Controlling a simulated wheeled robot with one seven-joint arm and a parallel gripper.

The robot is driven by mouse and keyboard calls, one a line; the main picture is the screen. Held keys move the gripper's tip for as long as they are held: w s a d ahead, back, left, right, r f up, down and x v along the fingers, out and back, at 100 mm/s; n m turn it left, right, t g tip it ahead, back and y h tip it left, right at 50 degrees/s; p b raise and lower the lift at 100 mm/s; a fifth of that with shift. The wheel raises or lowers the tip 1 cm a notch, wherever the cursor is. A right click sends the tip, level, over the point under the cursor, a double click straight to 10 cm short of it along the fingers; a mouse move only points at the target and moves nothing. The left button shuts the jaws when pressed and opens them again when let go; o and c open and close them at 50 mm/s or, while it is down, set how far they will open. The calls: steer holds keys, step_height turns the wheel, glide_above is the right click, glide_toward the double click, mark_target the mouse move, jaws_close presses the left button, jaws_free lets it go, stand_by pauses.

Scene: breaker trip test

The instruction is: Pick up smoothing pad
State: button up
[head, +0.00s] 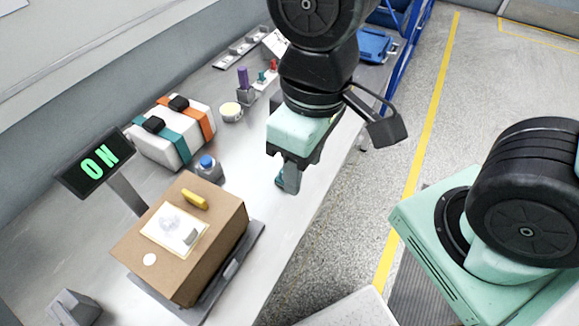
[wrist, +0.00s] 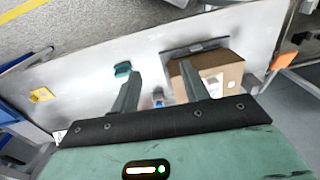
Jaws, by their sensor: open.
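A small teal block with a dark top, which looks like the smoothing pad, lies on the bench near its front edge. In the head view the pad (head: 279,180) is mostly hidden behind my gripper's finger. In the wrist view the pad (wrist: 122,69) shows just beyond the tip of the left finger. My gripper (head: 287,186) points down over the bench, open and empty. In the wrist view the fingers of my gripper (wrist: 160,84) stand well apart, with bare bench between them. The pad is not centred between them. I cannot tell whether a finger touches it.
A blue-capped bottle (head: 208,168), strapped white case (head: 172,150), tape roll (head: 231,112) and purple-handled tool (head: 243,78) stand along the bench. A yellow item (wrist: 42,95) lies near the bench's end.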

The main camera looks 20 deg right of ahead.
steer(key=w+d+f+m+b, duration=0.3)
steer(key=w+f+m, duration=0.2)
steer(key=w+m, duration=0.4)
steer(key=w+d+f+m+b, duration=0.3)
steer(key=w+f+m+b, duration=0.15)
steer(key=w+m, duration=0.5)
steer(key=shift+h, duration=0.3)
steer(key=f, duration=0.6)
steer(key=f+p, duration=0.1)
steer(key=f, duration=0.4)
steer(key=shift+w+d+f, duration=0.1)
steer(key=shift+d+f, duration=0.1)
steer(key=shift+f, duration=0.2)
steer(key=shift+w+a+f+p, duration=0.1)
steer(key=shift+f+p, duration=0.25)
steer(key=shift+f, duration=1.1)
steer(key=shift+w+a+f+p, duration=0.1)
steer(key=shift+f+p, duration=0.25)
steer(key=shift+f, duration=1.1)
steer(key=c, duration=0.6)
